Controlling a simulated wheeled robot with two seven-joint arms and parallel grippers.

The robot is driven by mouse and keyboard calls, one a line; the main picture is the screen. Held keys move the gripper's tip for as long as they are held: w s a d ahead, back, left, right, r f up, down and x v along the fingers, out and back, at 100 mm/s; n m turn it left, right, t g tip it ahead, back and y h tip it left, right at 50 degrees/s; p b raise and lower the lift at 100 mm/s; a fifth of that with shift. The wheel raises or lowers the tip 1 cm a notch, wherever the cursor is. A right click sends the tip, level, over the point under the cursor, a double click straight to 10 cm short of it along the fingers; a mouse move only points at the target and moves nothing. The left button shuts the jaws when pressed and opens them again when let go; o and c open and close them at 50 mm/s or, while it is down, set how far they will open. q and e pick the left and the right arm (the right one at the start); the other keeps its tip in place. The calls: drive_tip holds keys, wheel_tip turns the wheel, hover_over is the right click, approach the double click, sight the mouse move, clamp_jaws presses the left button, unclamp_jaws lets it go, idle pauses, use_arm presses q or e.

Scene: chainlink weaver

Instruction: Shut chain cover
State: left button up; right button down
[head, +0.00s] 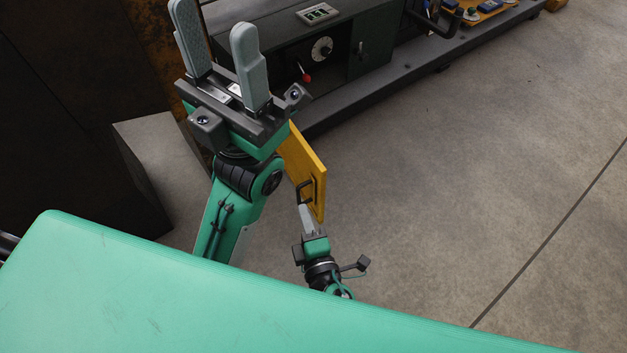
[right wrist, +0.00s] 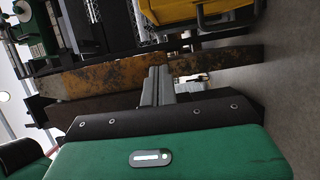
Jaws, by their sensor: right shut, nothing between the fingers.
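The yellow chain cover (head: 302,165) stands swung out from the dark machine, with a black bar handle (head: 318,188) on its face. It also shows at the top of the right wrist view (right wrist: 180,12). My right gripper (head: 305,208) is below the cover in the head view, fingers shut together and empty. Its tips are close to the handle; I cannot tell whether they touch. In the right wrist view the shut fingers (right wrist: 157,78) point toward the cover's edge. My left gripper (head: 228,48) is raised and open, with nothing between its fingers. It hides part of the machine and cover.
The dark machine (head: 375,55) has a dial (head: 321,49), a red-knobbed lever (head: 305,75) and a low base ledge. A grey block (head: 160,165) stands at the left. The concrete floor (head: 460,180) on the right is clear.

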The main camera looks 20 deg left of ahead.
drive_tip(key=p, duration=0.2)
hover_over(310, 171)
drive_tip(key=s, duration=0.4)
drive_tip(key=shift+w+d+r, duration=0.15)
drive_tip(key=shift+d+r, duration=0.1)
drive_tip(key=shift+d, duration=0.15)
drive_tip(key=shift+w+d, duration=0.1)
